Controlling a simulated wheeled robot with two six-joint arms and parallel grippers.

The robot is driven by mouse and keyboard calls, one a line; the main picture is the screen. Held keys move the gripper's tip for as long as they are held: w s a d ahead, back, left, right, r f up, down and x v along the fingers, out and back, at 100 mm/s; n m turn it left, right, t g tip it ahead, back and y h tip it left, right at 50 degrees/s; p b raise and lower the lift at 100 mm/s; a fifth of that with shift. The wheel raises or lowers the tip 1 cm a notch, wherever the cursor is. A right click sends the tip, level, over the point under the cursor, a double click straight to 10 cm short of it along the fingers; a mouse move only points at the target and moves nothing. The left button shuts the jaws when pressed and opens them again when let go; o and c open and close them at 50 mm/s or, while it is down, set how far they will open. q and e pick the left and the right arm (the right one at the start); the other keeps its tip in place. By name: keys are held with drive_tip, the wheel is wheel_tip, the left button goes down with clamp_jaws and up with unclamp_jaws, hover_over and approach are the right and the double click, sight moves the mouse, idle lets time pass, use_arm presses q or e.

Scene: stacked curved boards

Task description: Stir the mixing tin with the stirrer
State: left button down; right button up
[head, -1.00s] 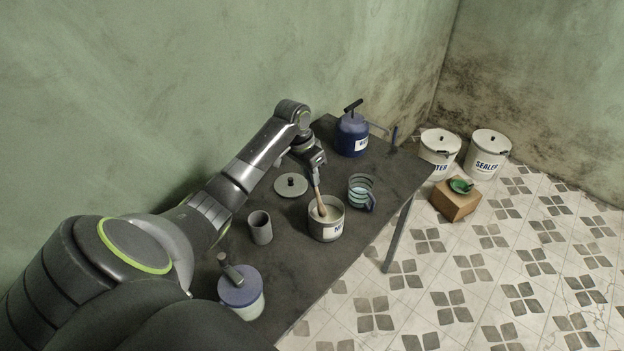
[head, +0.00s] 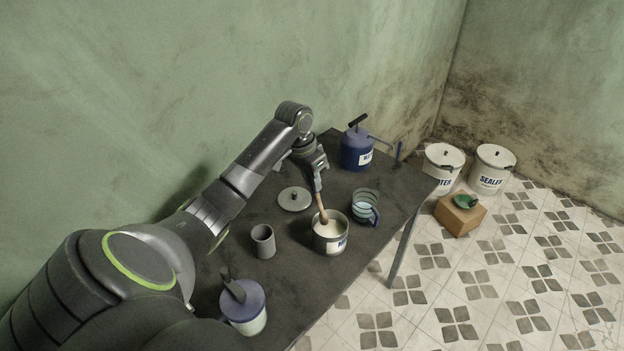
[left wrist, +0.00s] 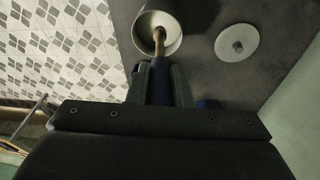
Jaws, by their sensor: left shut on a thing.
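My left gripper (head: 318,178) is shut on the stirrer (head: 321,206), a wooden rod with a dark blue grip, and holds it slightly tilted above the tin. The mixing tin (head: 331,241) is a pale open can with a dark label, standing on the dark table (head: 290,273). The stirrer's lower end is inside the tin's mouth; how deep it sits is hard to tell. In the left wrist view the stirrer (left wrist: 160,47) runs from my fingers (left wrist: 160,85) into the tin (left wrist: 177,45). My right gripper is not in view.
A grey lid (head: 294,199) lies behind the tin. A grey cup (head: 263,241), a striped mug (head: 364,204), a blue can (head: 357,150) and a blue-lidded jar (head: 243,308) stand around it. White buckets (head: 492,169) and a box (head: 461,215) with a green bowl are on the floor.

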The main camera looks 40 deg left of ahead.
use_arm(q)
drive_tip(key=shift+w+d+v, duration=0.1)
drive_tip(key=shift+w+v, duration=0.05)
drive_tip(key=shift+v, duration=0.65)
drive_tip(key=shift+w+d+v, duration=0.1)
drive_tip(key=shift+w+v, duration=0.05)
drive_tip(key=shift+v, duration=0.7)
drive_tip(key=shift+w+d+v, duration=0.1)
drive_tip(key=shift+v, duration=0.7)
drive_tip(key=shift+r, duration=0.1)
